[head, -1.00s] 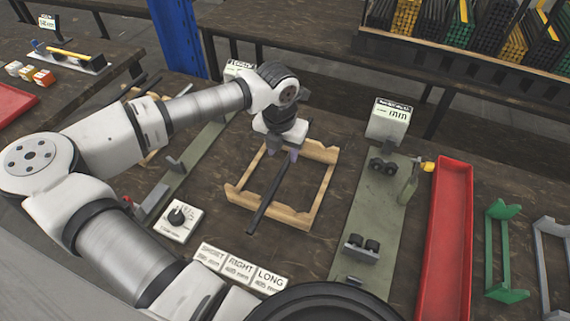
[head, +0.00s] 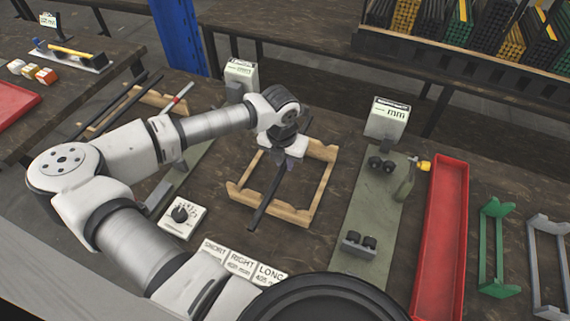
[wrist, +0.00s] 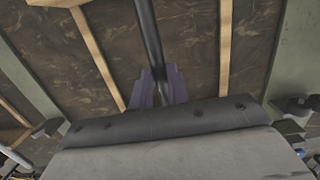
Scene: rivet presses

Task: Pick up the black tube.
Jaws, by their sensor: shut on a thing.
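The black tube (head: 266,203) lies lengthwise over the wooden frame rack (head: 289,216) in the middle of the table, slanting from lower left to upper right. My gripper (head: 287,160) is shut on the black tube near its far part. In the wrist view the purple fingers of my gripper (wrist: 158,88) close on both sides of the tube (wrist: 150,40), which runs up out of the picture. My arm and hand hide part of the tube. I cannot tell whether the tube is clear of the rack.
A green press plate (head: 370,215) with black rollers and an mm display (head: 388,118) stands to the right. Beyond it are a red tray (head: 441,240) and a green rack (head: 493,245). A dial box (head: 182,217) and label cards (head: 240,264) lie at the front left.

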